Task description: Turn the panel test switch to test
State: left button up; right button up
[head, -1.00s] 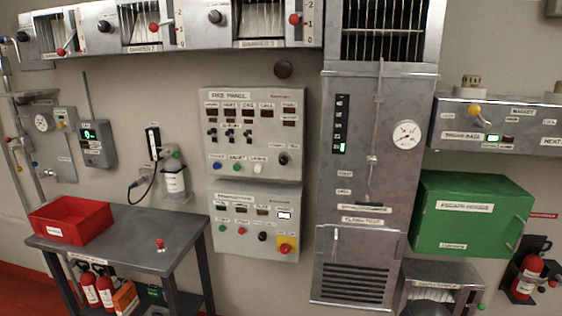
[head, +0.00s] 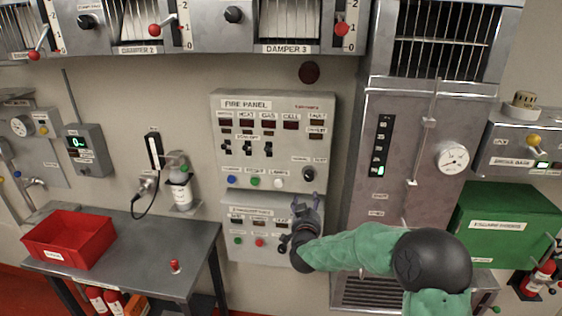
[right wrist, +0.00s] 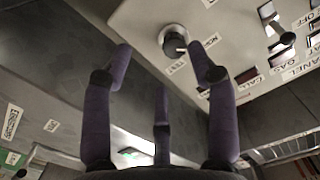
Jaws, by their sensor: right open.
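The fire panel (head: 292,118) is a grey wall box with several toggle switches and coloured buttons. Its test switch is a black rotary knob (head: 308,174) at the lower right of the panel. In the right wrist view the knob (right wrist: 174,40) has a pale pointer line and labels beside it, one reading "TEST". My right gripper (head: 303,200) is just below the knob in the head view. In the right wrist view my right gripper (right wrist: 160,58) has its fingers spread and empty, with the knob beyond and between the fingertips, apart from them. My left gripper is not in view.
A second grey panel (head: 232,211) with buttons sits directly below, partly hidden by my right arm. A tall metal cabinet (head: 400,150) stands to the right, with a green box (head: 500,225) beyond. A table with a red bin (head: 68,238) is at the left.

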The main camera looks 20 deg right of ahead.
aim_at(309, 177)
jog(key=shift+h, duration=0.4)
jog(key=w+d+r, duration=0.1)
jog(key=w+d, duration=0.1)
jog(key=w, duration=0.1)
jog(key=w+d+r, duration=0.1)
jog(key=w+d, duration=0.1)
jog(key=w, duration=0.1)
jog(key=w+d+r, duration=0.1)
jog(key=w+d, duration=0.1)
jog(key=w, duration=0.2)
jog(key=shift+r, duration=0.15)
jog(key=shift+c, duration=0.3)
jog(key=c, duration=1.1)
